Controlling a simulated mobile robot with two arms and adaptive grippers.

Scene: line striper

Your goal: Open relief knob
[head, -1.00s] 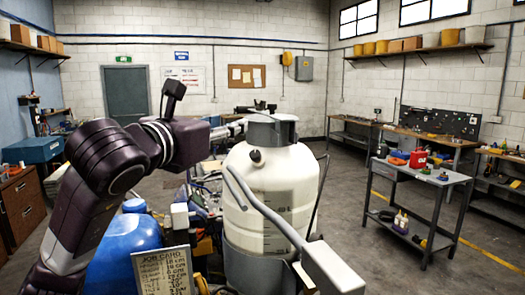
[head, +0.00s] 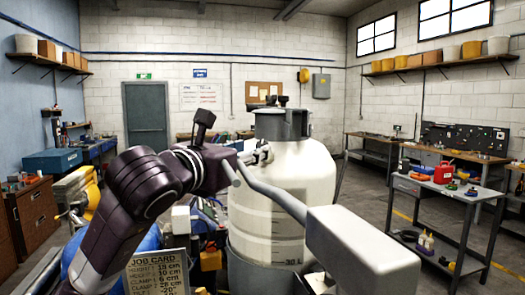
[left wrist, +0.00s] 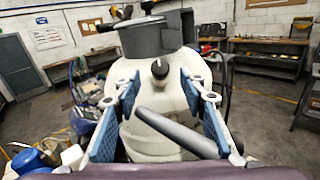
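The relief knob is a small dark knob (left wrist: 160,69) on the shoulder of the white tank (left wrist: 150,125), below the tank's grey cap (left wrist: 150,38). The tank also shows in the head view (head: 290,205), where my gripper hides the knob. My left gripper (head: 264,153) is at the tank's upper left side in the head view. In the left wrist view its two blue-padded fingers (left wrist: 158,84) are spread wide and empty. The knob appears between the fingertips, a little beyond them, with no contact visible. My right gripper is not in view.
A grey bar (left wrist: 180,131) crosses in front of the tank, low between my fingers. It leads to a light grey box (head: 355,250) at front right in the head view. A job card (head: 157,272) stands at front left. A tool cart (head: 450,190) stands right; floor between is clear.

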